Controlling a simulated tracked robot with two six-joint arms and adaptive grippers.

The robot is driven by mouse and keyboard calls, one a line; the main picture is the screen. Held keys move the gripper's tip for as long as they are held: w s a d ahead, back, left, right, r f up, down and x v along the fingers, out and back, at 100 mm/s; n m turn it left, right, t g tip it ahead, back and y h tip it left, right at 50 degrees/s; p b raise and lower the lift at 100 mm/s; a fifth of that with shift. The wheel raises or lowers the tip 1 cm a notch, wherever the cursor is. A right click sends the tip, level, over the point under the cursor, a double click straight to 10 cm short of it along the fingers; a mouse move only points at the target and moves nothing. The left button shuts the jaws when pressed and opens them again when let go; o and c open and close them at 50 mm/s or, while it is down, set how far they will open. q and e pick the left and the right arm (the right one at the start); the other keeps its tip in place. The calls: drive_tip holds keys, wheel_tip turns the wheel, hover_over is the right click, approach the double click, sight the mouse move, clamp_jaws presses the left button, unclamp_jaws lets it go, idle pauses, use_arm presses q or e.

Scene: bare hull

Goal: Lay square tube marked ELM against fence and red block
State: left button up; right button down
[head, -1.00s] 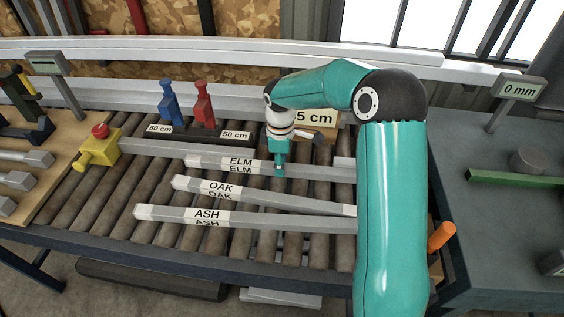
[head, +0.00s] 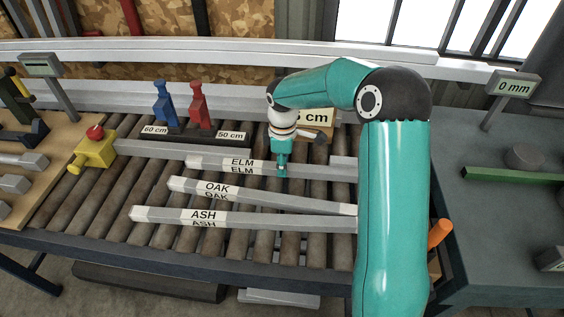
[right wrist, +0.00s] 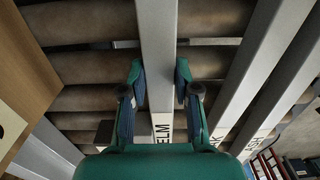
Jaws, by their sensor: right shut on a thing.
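The square tube marked ELM (head: 215,163) is a grey bar with a white label, lying lengthwise above the rollers. My right gripper (head: 282,172) comes down on it from above. In the right wrist view my right gripper (right wrist: 158,85) has a finger on each side of the ELM tube (right wrist: 157,40), shut on it. A grey fence rail (head: 150,149) runs behind the tube; my arm hides part of it. The red block (head: 198,108) stands upright behind the rail, beside a blue block (head: 165,105), apart from the tube. My left gripper is not in view.
Tubes marked OAK (head: 250,196) and ASH (head: 265,220) lie in front, slanting slightly. A yellow box with a red button (head: 95,150) stands at the rollers' left. A dark bench (head: 490,230) with a 0 mm display (head: 514,86) is at right.

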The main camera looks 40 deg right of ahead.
drive_tip(key=shift+s+d+r, duration=0.1)
drive_tip(key=shift+s+d, duration=0.25)
drive_tip(key=shift+d, duration=0.05)
drive_tip(key=c, duration=0.8)
unclamp_jaws()
drive_tip(key=shift+o, duration=0.2)
drive_tip(key=shift+s, duration=0.1)
wheel_tip(320, 180, up, 12)
